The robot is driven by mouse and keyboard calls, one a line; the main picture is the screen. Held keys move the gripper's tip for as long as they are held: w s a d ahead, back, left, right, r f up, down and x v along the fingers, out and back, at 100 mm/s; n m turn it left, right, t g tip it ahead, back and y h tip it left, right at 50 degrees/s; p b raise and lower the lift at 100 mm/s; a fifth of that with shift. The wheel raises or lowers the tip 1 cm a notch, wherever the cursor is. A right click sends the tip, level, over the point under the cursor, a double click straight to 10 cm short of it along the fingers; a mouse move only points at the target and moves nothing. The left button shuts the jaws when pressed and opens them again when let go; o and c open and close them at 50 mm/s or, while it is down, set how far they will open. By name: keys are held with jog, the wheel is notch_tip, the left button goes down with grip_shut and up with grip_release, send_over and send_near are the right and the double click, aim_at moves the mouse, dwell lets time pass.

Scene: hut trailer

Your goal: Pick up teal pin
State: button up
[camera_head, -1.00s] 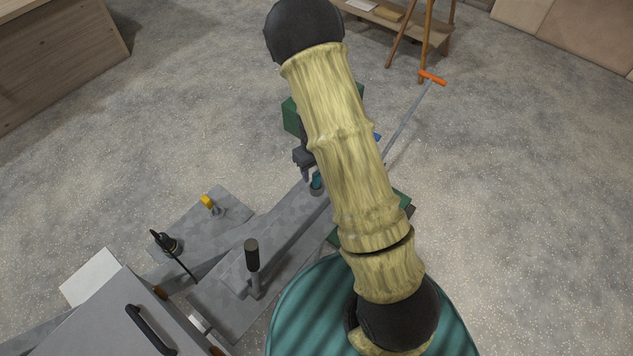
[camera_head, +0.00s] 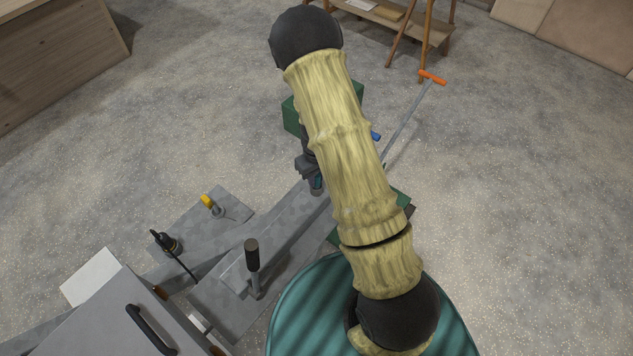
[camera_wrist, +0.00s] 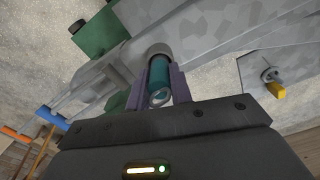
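The teal pin (camera_wrist: 158,78) stands in a grey round socket (camera_wrist: 157,49) on the grey metal beam, in the wrist view. Its end towards the camera looks round and pale. My gripper (camera_wrist: 160,88) has one purple finger on each side of the pin, very close to it. The fingers look open around the pin, though any contact is hard to make out.
The grey beam (camera_head: 283,226) runs down-left from the pin. A black-handled lever (camera_head: 252,257), a yellow-topped pin (camera_head: 207,201) and a black plug (camera_head: 164,242) stand nearby. A green block (camera_head: 291,117) lies beyond my gripper, and an orange-handled rod (camera_head: 408,117) rises right of my arm.

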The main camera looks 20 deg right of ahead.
grip_shut()
notch_tip(320, 180, up, 10)
jog(key=shift+r, duration=0.1)
jog(key=shift+f, duration=0.2)
dwell(0.6)
